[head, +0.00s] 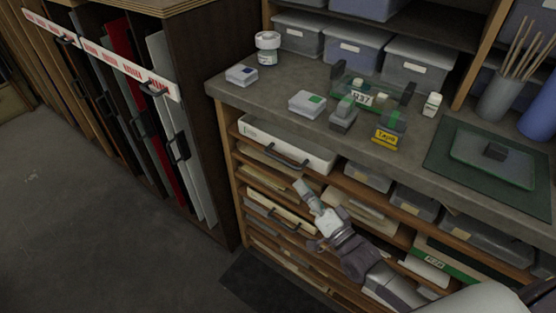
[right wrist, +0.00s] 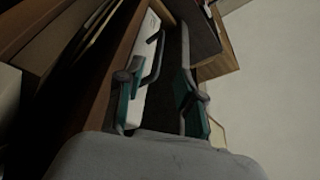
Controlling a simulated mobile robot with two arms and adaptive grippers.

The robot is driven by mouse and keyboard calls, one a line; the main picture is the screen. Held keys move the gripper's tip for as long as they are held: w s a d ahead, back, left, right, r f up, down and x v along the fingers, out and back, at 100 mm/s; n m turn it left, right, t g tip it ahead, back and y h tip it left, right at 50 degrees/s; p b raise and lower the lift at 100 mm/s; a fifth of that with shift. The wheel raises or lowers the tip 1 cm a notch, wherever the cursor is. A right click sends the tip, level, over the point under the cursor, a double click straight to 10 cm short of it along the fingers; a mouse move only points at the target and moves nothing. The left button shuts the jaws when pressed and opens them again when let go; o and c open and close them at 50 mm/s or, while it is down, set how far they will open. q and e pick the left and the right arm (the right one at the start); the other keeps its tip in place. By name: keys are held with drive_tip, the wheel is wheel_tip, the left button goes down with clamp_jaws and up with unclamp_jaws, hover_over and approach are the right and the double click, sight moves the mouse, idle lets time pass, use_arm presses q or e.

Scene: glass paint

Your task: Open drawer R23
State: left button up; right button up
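My right gripper (head: 304,190) reaches in from the lower right, in front of the left column of drawers. In the right wrist view (right wrist: 160,90) its two teal-padded fingers are apart, with nothing held between them. A white drawer (head: 262,136) with a dark bar handle (head: 288,161) is above the gripper in the head view. A white front with a dark handle (right wrist: 153,58) lies beyond the fingers in the wrist view. A lower drawer (head: 280,210) also has a dark handle. I cannot read R23 on any drawer for sure. My left gripper is not in view.
A worktop (head: 230,95) above the drawers carries a jar (head: 267,50), small boxes and a green mat (head: 440,170). A sheet rack (head: 160,60) stands at the left. A green-fronted unit (head: 460,268) with a small label is low at the right. The floor at the left is clear.

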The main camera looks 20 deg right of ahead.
sight(281, 159)
drive_tip(key=x, duration=1)
drive_tip(key=shift+w+p, duration=0.2)
drive_tip(key=shift+p, duration=0.2)
clamp_jaws()
